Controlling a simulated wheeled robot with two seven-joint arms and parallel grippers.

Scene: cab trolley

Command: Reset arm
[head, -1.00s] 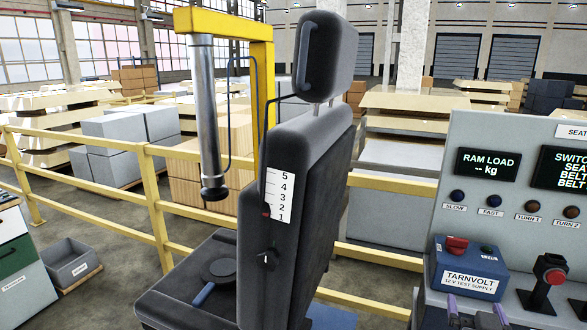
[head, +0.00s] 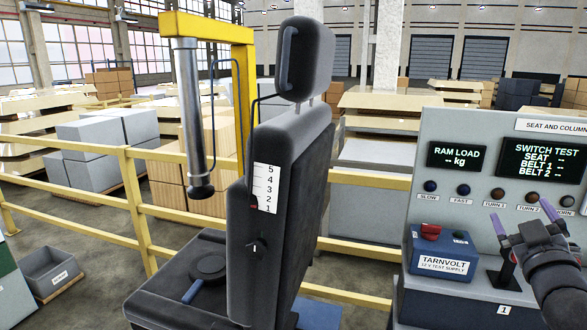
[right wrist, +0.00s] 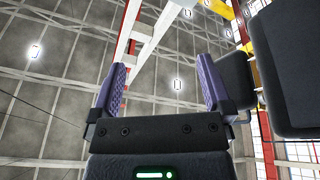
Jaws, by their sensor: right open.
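My right gripper (head: 510,225) is at the right of the head view, in front of the control panel (head: 395,200) and above the joystick base. Its two purple fingers stand apart with nothing between them. In the right wrist view, the open fingers (right wrist: 162,85) point up toward the ceiling, empty. The dark seat (head: 290,190) stands upright in the middle of the head view, with a 1 to 5 scale (head: 264,188) on its side. My left gripper is not in view.
A blue Tarnvolt supply box (head: 440,250) sits on the panel's ledge. A yellow frame with a vertical ram (head: 190,120) stands beside the seat. Yellow railings (head: 135,200) run behind. A grey bin (head: 52,270) is on the floor at left. The seat's backrest (right wrist: 285,70) looms at right in the wrist view.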

